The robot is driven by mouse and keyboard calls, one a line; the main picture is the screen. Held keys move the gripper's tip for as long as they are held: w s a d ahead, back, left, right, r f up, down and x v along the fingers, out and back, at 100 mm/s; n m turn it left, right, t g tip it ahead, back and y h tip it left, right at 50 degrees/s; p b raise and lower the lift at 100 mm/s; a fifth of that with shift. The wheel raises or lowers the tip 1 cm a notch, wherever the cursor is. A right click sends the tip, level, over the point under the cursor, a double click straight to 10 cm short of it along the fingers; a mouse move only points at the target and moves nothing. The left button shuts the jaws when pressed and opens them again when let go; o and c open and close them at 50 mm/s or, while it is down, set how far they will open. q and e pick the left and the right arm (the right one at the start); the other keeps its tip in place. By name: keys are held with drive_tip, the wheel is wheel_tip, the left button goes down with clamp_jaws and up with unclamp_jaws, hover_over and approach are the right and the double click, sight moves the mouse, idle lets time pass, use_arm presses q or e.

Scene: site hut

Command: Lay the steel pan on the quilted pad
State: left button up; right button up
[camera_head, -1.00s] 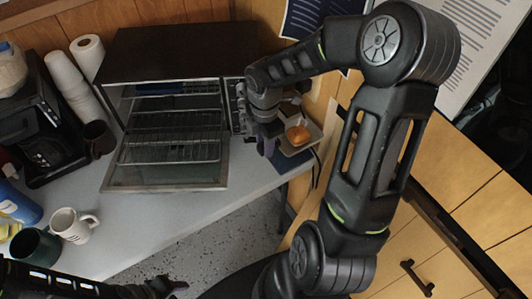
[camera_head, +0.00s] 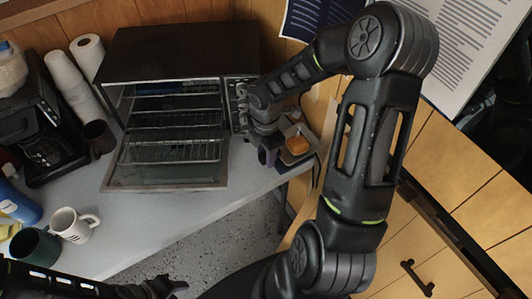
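The steel pan (camera_head: 310,158) is a small, shallow tray with an orange-brown block of food (camera_head: 299,145) in it. It is at the right end of the counter, beside the toaster oven. My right gripper (camera_head: 268,153) is at the pan's left edge and appears shut on it; the fingertips are small and partly hidden. I cannot tell whether the pan touches the counter. I cannot make out a quilted pad in this view. My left gripper (camera_head: 174,288) is low at the bottom edge, empty, with its fingers apart.
The toaster oven (camera_head: 180,55) stands with its door (camera_head: 165,177) down and wire racks inside. The counter (camera_head: 135,215) is clear in front.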

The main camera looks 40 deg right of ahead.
drive_tip(key=shift+o, duration=1)
drive_tip(key=shift+r, duration=0.1)
wheel_tip(320, 180, up, 12)
drive_tip(key=shift+p, duration=0.35)
